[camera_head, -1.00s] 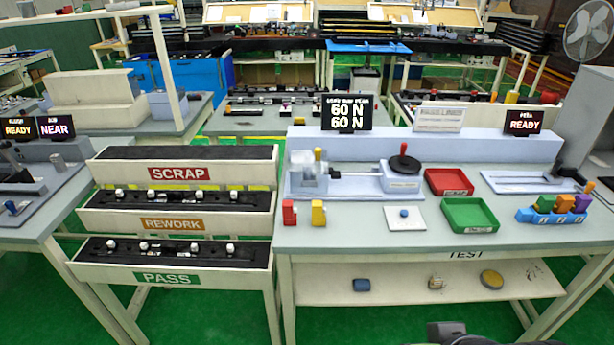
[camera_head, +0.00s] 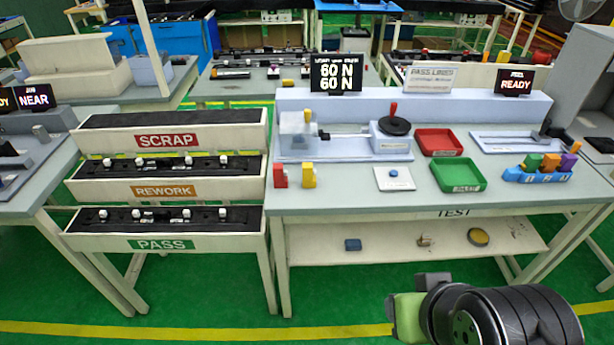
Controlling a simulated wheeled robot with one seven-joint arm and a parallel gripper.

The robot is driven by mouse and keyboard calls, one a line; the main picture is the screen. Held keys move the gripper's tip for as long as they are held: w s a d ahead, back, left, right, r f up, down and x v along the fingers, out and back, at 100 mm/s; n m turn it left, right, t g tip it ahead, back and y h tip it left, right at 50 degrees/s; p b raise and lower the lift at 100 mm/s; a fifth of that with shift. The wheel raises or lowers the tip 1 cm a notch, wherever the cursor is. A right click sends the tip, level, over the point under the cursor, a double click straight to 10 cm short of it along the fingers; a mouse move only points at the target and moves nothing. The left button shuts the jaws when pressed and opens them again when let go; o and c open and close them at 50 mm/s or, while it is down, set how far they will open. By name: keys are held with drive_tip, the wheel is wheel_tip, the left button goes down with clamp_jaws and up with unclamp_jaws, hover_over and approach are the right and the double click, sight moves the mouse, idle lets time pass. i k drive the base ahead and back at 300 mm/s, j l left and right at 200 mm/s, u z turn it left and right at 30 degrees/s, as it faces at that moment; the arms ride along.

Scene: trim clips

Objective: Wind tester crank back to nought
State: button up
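The tester (camera_head: 345,147) stands at the back left of the test table. Its crank is a black round wheel (camera_head: 394,125) with an upright red knob, on a pale block at the tester's right end. The display (camera_head: 338,76) above it reads 60 N on both lines. At the lower right, part of my arm shows with a green and dark end (camera_head: 405,315). It is low in front of the table, well short of the crank. No gripper fingers can be made out.
Red (camera_head: 438,141) and green (camera_head: 459,174) trays lie right of the tester. A white pad with a blue button (camera_head: 394,178), red and yellow blocks (camera_head: 309,175) and a blue holder (camera_head: 540,173) line the front. Scrap, rework and pass racks (camera_head: 165,219) stand left. Green floor is clear in front.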

sight(391, 124)
drive_tip(key=i+l+u, duration=0.2)
drive_tip(key=i, duration=0.25)
drive_tip(key=i+u, duration=0.15)
drive_tip(key=i, duration=0.3)
drive_tip(key=i+l+u, duration=0.2)
drive_tip(key=i, duration=0.25)
drive_tip(key=l, duration=0.1)
